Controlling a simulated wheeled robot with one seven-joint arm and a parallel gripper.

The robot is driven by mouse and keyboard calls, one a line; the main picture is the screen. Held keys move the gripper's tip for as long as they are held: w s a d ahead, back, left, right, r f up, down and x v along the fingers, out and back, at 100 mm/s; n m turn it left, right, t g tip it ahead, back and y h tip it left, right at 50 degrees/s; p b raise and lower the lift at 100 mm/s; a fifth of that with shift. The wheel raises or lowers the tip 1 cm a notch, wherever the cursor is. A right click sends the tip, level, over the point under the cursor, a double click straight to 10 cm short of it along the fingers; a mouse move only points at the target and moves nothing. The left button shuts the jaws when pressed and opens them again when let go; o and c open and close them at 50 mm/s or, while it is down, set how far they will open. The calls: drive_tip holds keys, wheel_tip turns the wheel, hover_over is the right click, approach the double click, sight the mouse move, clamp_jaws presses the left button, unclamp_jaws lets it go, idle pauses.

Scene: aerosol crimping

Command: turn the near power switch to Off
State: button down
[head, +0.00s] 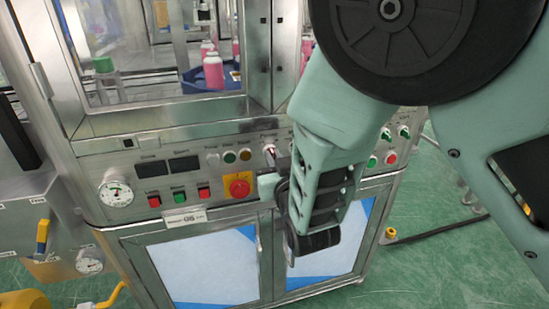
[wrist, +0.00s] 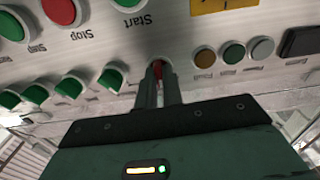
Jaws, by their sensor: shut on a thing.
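A red-handled rotary switch (wrist: 157,68) sits on the metal control panel in the wrist view, its pale round base showing around it. It is most likely the near power switch; no label for it is readable. My gripper (wrist: 160,78) is shut on its handle, one finger on each side. In the head view, the switch (head: 269,151) shows in part at the left edge of my gripper (head: 275,163), and my arm covers the panel to its right. The fingers hide much of the handle, so its exact angle is hard to tell.
Several green knobs (wrist: 70,87) lie in a row beside the switch in the wrist view, near Start and Stop buttons (wrist: 60,11). In the head view, a red emergency knob on a yellow plate (head: 239,187) sits close left of my gripper. The glazed machine window (head: 150,60) is above.

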drive_tip(key=n+p, duration=0.1)
drive_tip(key=n, duration=0.4)
drive_tip(key=shift+n, duration=0.3)
idle(0.4)
drive_tip(key=c, duration=1.5)
unclamp_jaws()
drive_tip(key=shift+c, duration=0.2)
drive_tip(key=p+v, duration=0.7)
drive_tip(key=v, duration=1)
drive_tip(key=shift+s, duration=0.3)
